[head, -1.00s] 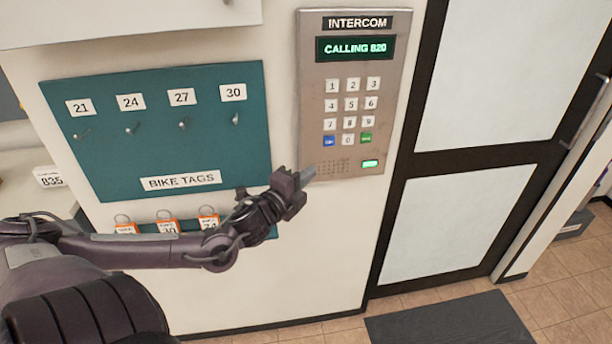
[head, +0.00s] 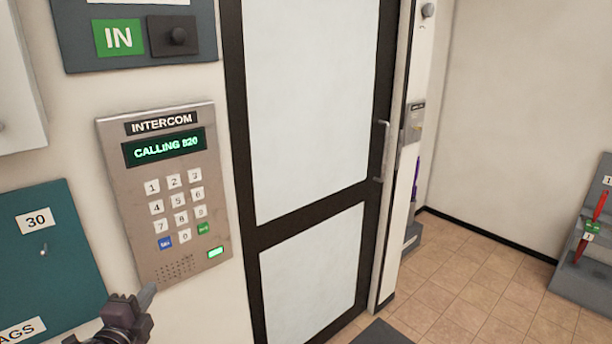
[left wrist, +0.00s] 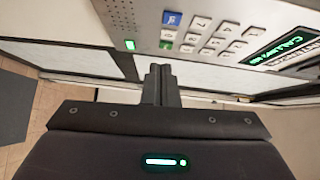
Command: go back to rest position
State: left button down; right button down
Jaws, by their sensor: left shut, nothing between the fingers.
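My left gripper (head: 146,297) shows at the bottom left of the head view, just below the lower edge of the intercom. Its fingers are shut with nothing between them; they also show closed together in the left wrist view (left wrist: 159,84). The intercom (head: 222,225) is a metal wall panel with a keypad, a lit green lamp and a display reading "CALLING 820". It also fills the upper right of the left wrist view (left wrist: 185,50). I cannot tell whether the fingertips touch the panel. My right gripper is in neither view.
A black-framed door (head: 305,110) with frosted panes stands right of the intercom. The teal bike-tag board (head: 70,235) is at the left edge. An "IN" panel (head: 80,40) is above. A grey rack (head: 580,275) stands far right, with open tiled floor (head: 460,290) before it.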

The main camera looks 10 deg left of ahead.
pick_arm(q)
jog(key=s+d+f+n+g+y, duration=0.1)
jog(key=s+d+f+n+g, duration=0.25)
jog(key=f+n, duration=0.2)
jog(key=s+d+f+n+g+y, duration=0.1)
jog(key=s+d+f+n+g, duration=0.3)
jog(key=f, duration=0.3)
jog(key=s+d+n+g+h, duration=0.45)
jog(key=s+d+g, duration=0.25)
jog(key=s+d, duration=0.6)
jog(key=s+f+b, duration=0.1)
jog(key=s+f, duration=0.2)
jog(key=f, duration=3)
jog(key=s+a+f+g, duration=0.1)
jog(key=s+a+f, duration=0.1)
jog(key=s+f, duration=0.6)
jog(key=s+a+f+g+b, duration=0.1)
jog(key=s+f, duration=0.8)
jog(key=s, duration=0.1)
jog(key=shift+s+a+f+y, duration=0.3)
jog(key=shift+s+a+y, duration=0.05)
jog(key=shift+y, duration=0.1)
